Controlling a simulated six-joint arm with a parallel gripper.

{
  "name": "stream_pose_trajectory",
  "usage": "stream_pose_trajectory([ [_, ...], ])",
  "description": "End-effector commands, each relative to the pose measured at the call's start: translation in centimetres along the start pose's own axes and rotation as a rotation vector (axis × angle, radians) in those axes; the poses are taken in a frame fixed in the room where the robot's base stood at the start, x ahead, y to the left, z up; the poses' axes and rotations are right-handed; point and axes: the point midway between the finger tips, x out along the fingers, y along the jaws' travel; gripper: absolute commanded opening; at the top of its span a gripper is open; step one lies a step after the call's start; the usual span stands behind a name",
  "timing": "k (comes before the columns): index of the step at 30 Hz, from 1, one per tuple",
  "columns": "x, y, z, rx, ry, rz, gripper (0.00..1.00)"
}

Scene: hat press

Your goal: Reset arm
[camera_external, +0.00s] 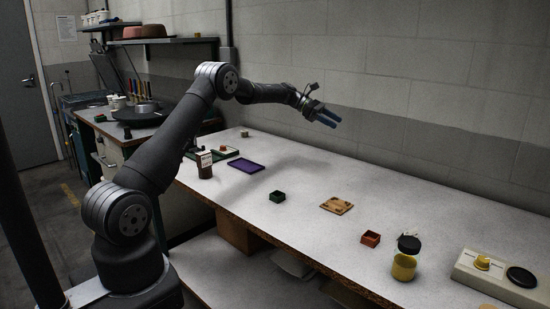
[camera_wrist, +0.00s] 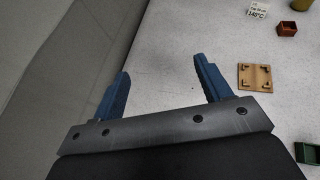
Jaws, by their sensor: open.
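My gripper (camera_external: 327,115) is raised well above the back part of the white workbench (camera_external: 310,185), near the wall. In the wrist view its two blue fingers (camera_wrist: 163,82) stand wide apart with nothing between them. Below it are the bench top and the wall edge. My arm reaches from the lower left, up and over to the right, and touches nothing on the bench.
On the bench are a purple tray (camera_external: 246,165), a dark green box (camera_external: 277,196), a wooden plate (camera_external: 336,205), a red-brown box (camera_external: 370,239), a yellow jar (camera_external: 404,266) and a control panel (camera_external: 500,276). The back wall (camera_external: 440,120) is close behind my gripper.

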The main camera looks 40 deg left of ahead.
Motion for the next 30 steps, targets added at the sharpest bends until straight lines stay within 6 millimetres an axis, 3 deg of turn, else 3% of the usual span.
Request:
stream_pose_trajectory([
  [6,-3.2,1.8,-1.4,-0.025,0.001,0.057,0.71],
  [12,-4.8,2.6,-2.2,-0.038,0.001,0.084,0.71],
  [25,-5.1,2.8,-2.3,-0.041,0.001,0.091,0.71],
  [30,-4.3,2.4,-1.9,-0.034,0.001,0.077,0.71],
])
